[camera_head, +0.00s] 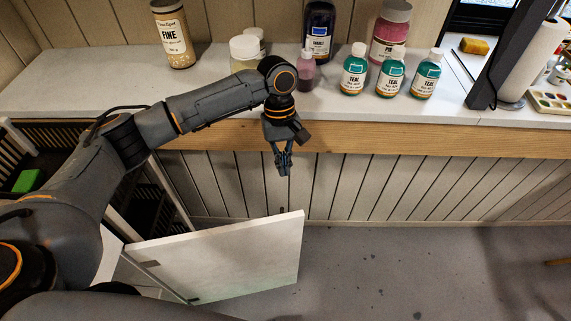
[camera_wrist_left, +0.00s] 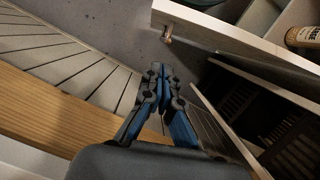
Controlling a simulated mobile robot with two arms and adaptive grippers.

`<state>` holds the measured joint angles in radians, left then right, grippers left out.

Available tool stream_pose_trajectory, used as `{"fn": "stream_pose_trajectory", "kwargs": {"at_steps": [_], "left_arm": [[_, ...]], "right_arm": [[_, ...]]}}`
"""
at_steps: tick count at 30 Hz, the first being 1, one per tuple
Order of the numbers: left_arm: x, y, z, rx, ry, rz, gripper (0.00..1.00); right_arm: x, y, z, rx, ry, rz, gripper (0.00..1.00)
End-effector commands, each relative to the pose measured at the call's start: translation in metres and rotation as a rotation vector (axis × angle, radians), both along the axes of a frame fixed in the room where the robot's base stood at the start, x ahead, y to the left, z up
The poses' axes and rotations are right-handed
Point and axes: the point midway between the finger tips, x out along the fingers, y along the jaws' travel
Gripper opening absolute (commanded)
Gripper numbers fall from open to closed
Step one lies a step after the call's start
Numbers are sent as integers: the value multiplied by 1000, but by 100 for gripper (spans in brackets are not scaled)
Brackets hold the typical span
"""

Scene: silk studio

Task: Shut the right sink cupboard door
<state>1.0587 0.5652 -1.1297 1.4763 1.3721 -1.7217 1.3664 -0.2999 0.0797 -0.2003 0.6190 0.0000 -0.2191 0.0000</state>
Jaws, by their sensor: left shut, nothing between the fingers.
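The white cupboard door (camera_head: 225,255) stands open, swung out from the cupboard under the counter, with hinges showing at its left end. In the left wrist view the open door (camera_wrist_left: 235,32) crosses the upper right, with a small knob (camera_wrist_left: 168,38) near its free end. My left gripper (camera_head: 283,168) points down in front of the counter's wooden edge, above and behind the door's free end and apart from it. Its fingers (camera_wrist_left: 160,75) are shut and empty. My right gripper is not in view.
Dark slatted crates (camera_wrist_left: 290,150) sit inside the cupboard. The counter (camera_head: 90,85) carries jars and several teal bottles (camera_head: 353,72). Slatted wall panels (camera_head: 400,185) run below the wooden edge (camera_head: 400,138). The grey floor (camera_head: 430,275) right of the door is clear.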

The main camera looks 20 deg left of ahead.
Motion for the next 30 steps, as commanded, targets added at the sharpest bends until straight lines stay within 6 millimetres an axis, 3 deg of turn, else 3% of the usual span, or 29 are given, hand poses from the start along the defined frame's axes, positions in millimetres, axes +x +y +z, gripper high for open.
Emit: {"fn": "stream_pose_trajectory", "kwargs": {"at_steps": [10, 18, 30], "left_arm": [[-16, -9, -74, 1, 2, -1, 0], [-45, -27, -70, 0, -3, -3, 0], [-50, -30, -71, 0, -2, -2, 0]], "right_arm": [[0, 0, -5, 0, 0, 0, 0], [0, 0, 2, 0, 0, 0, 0], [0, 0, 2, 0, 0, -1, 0]]}}
